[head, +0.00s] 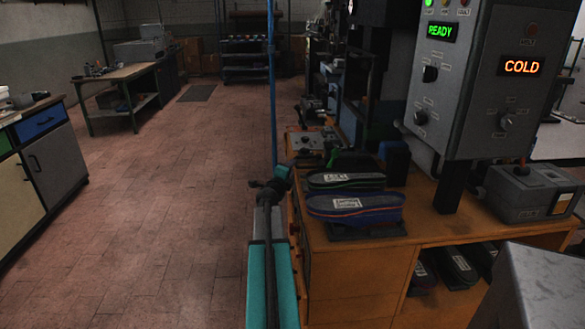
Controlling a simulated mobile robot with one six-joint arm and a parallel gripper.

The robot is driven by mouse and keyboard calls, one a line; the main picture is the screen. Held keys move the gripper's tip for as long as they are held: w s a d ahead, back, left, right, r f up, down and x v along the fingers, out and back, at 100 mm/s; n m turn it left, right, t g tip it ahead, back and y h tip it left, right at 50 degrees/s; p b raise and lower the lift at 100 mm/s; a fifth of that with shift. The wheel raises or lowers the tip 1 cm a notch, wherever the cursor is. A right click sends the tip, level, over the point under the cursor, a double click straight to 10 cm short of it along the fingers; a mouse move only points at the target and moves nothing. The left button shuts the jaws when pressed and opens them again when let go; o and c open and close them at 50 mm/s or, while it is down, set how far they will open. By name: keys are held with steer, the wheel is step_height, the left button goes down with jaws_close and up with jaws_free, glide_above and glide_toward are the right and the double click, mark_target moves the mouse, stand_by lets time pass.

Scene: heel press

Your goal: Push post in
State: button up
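No part in the head view can be picked out for certain as the post. The dark press machine (362,60) stands behind the bench at the upper middle, and its working parts are dim and partly hidden behind a control box. The control box (470,75) shows a green READY display and an orange COLD display, with several knobs. My arm reaches up from the bottom middle, left of the bench. Its dark end, my gripper (268,187), is small and dim beside the bench's left edge. Its fingers cannot be made out, and it seems to touch nothing on the bench.
The wooden bench (340,270) fills the lower right. Two insole-like pieces (354,205) are stacked on its front left, with more on the shelf below. A grey device (530,192) sits at right. A thin blue pole (272,80) rises behind my gripper. The tiled floor (150,230) at left is clear.

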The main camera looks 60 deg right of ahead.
steer(key=a, duration=0.6)
steer(key=shift+s+a+r, duration=0.3)
steer(key=shift+s+a, duration=0.05)
steer(key=shift+s, duration=0.05)
steer(key=shift+c, duration=0.4)
